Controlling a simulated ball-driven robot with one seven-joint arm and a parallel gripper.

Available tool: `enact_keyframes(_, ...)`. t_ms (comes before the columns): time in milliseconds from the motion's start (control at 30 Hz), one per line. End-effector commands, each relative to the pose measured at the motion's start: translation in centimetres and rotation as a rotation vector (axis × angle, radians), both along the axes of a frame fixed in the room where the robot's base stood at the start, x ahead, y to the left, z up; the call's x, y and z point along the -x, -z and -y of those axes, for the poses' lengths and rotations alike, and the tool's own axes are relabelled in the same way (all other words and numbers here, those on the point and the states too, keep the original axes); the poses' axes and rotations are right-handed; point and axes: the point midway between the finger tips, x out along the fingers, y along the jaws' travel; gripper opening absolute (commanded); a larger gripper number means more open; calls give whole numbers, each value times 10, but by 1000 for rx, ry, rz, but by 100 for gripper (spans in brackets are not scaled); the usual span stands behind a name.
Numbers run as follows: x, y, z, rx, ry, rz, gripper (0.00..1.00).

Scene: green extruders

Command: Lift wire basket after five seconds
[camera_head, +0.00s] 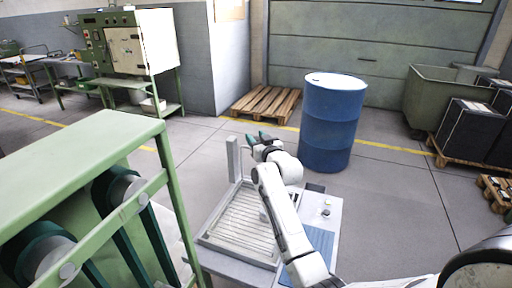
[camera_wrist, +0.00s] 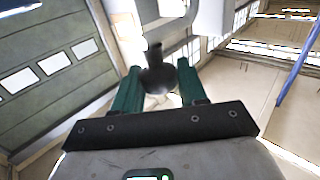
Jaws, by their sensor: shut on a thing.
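My gripper (camera_head: 258,138) is raised above a small grey bench, beside a grey upright post (camera_head: 233,158). In the wrist view its two green fingers (camera_wrist: 158,78) are closed around a dark rounded knob (camera_wrist: 156,76) with a narrow neck. What the knob belongs to is hard to tell, and it does not show clearly in the head view. On the bench below is a shallow pale tray with a ribbed or wire-like floor (camera_head: 241,222), which may be the wire basket. My arm hides part of its right side.
A green machine frame (camera_head: 85,155) with rollers stands close on the left. A blue drum (camera_head: 332,120) stands behind the bench, with a wooden pallet (camera_head: 266,102) beyond. The bench's right side has a blue ribbed mat (camera_head: 320,243). Open floor lies to the right.

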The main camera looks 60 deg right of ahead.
Motion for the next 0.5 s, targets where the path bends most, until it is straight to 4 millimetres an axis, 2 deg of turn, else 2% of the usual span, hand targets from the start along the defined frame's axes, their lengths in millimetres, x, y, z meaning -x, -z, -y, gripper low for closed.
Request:
enact_keyframes(33, -2, -7, -1, 4, -3, 5, 0)
enact_keyframes(333, -2, -9, -1, 7, -2, 7, 0)
enact_keyframes(367, -2, -10, -1, 7, -2, 7, 43)
enact_keyframes(500, -1, -8, -1, 5, -2, 5, 56)
